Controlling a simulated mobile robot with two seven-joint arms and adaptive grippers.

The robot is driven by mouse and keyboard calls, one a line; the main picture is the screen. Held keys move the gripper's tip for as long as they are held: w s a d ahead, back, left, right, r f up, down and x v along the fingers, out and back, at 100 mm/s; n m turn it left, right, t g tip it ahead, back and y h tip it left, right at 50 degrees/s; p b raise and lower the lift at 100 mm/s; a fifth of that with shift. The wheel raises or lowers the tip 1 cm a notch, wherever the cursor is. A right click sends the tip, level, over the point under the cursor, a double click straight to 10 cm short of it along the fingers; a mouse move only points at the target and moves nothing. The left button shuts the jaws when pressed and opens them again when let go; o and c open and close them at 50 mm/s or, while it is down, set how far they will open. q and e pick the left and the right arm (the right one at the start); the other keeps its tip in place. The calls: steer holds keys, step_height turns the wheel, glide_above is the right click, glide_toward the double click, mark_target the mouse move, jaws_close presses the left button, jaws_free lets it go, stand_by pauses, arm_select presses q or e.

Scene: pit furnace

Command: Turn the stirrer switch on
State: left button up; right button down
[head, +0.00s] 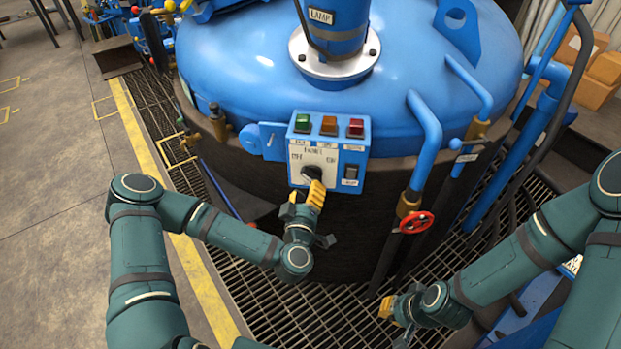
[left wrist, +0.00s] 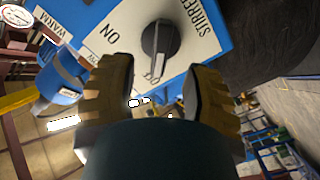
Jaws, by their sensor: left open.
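The stirrer switch is a dark rotary knob (head: 314,174) on a white plate of the blue control box (head: 358,160).
The box has green, amber and red buttons (head: 330,125) on top and a small black rocker switch (head: 351,173) at right. The blue furnace lid (head: 230,60) rises behind. A red valve wheel (head: 416,222) and blue pipes stand to the right. Grating (head: 270,310) lies below.

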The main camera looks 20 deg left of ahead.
mark_target(310, 180)
arm_select(q)
steer(key=shift+w+a, duration=0.2)
steer(key=shift+w, duration=1.15)
steer(key=shift+w+a, duration=0.15)
steer(key=shift+w, duration=1.15)
steer(key=shift+c, duration=0.4)
jaws_close()
